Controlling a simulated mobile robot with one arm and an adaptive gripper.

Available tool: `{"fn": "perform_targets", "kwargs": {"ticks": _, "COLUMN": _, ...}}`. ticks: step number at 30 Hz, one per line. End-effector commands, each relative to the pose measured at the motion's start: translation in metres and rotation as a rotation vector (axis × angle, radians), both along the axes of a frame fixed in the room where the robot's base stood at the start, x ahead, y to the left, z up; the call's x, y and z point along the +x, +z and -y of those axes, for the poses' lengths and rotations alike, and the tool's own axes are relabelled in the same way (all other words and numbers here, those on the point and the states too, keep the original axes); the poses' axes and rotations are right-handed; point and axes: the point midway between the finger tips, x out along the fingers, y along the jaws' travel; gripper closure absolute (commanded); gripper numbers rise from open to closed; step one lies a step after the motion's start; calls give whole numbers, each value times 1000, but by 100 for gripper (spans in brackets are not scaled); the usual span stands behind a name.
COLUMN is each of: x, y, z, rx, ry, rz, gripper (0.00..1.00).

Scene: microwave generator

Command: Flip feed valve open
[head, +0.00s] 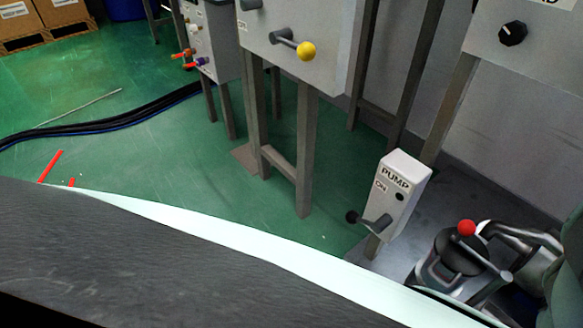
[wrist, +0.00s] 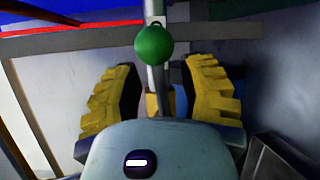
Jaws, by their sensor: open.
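In the wrist view my gripper (wrist: 160,88) is open, with one ridged yellow finger on each side. A green ball knob (wrist: 153,45) on a grey metal bar stands beyond and between the fingers, towards the top of the picture. I see no finger touching it. A yellow part (wrist: 152,103) shows lower down between the fingers. No readable label names the feed valve, so I cannot tell whether the green knob belongs to it. My gripper's fingers are not clear in the head view.
In the head view a lever with a yellow ball (head: 306,51) sits on a grey cabinet. A PUMP box (head: 404,180) has a dark-knobbed lever. A red ball (head: 466,228) tops a device at lower right. Black hoses (head: 110,118) cross the green floor at left.

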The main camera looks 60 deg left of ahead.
Motion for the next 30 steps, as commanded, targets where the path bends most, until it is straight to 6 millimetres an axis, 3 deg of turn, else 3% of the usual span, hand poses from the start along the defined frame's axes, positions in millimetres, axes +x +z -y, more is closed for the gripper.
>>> {"fn": "perform_targets", "kwargs": {"ticks": 5, "x": -1, "y": 0, "z": 1, "rx": 0, "ry": -1, "rz": 0, "gripper": 60}}
{"fn": "perform_targets", "kwargs": {"ticks": 6, "x": -1, "y": 0, "z": 0, "rx": 0, "ry": -1, "rz": 0, "gripper": 56}}
{"fn": "perform_targets", "kwargs": {"ticks": 19, "x": -1, "y": 0, "z": 1, "rx": 0, "ry": -2, "rz": 0, "gripper": 100}}
{"fn": "perform_targets", "kwargs": {"ticks": 30, "x": -1, "y": 0, "z": 1, "rx": 0, "ry": -2, "rz": 0, "gripper": 100}}
